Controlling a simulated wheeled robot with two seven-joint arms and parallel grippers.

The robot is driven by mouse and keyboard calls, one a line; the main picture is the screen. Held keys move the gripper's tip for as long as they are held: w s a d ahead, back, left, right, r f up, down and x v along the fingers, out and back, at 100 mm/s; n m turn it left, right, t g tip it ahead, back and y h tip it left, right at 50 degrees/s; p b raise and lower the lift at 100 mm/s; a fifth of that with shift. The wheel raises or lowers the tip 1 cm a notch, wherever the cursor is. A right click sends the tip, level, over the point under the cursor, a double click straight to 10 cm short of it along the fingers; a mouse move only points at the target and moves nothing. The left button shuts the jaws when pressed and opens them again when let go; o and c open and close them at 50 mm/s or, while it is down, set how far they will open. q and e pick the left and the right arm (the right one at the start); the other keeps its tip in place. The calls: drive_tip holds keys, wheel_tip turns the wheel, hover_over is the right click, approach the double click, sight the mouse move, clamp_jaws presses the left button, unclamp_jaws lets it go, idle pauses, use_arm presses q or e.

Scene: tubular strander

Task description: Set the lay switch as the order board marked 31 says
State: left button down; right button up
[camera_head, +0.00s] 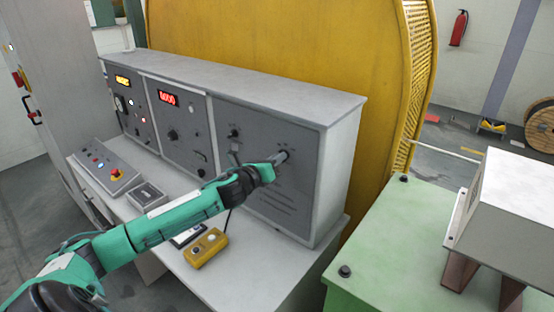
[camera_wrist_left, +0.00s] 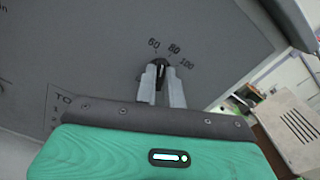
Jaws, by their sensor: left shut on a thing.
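A black rotary knob (camera_wrist_left: 161,66) sits on the grey panel, with the marks 60, 80 and 100 around its upper side. It is the likely lay switch, though no name for it is readable. My left gripper (camera_wrist_left: 161,72) is shut on this knob, one finger on each side. In the head view my left gripper (camera_head: 283,156) reaches the right-hand face of the grey control cabinet (camera_head: 290,205) and hides most of the knob. I cannot tell clearly which mark the knob points at. No order board marked 31 is readable. My right gripper is out of view.
Another black knob (camera_head: 235,133) is left of my gripper on the same face. A green machine (camera_head: 400,245) stands right.

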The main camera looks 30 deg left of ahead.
use_arm(q)
drive_tip(key=shift+a+n, duration=0.1)
drive_tip(key=shift+n, duration=2.1)
drive_tip(key=c, duration=1.5)
unclamp_jaws()
drive_tip(key=s+a+b, duration=0.1)
drive_tip(key=s+b, duration=0.4)
drive_tip(key=s, duration=0.8)
drive_tip(key=shift+s+b, duration=0.3)
drive_tip(key=shift+s, duration=0.1)
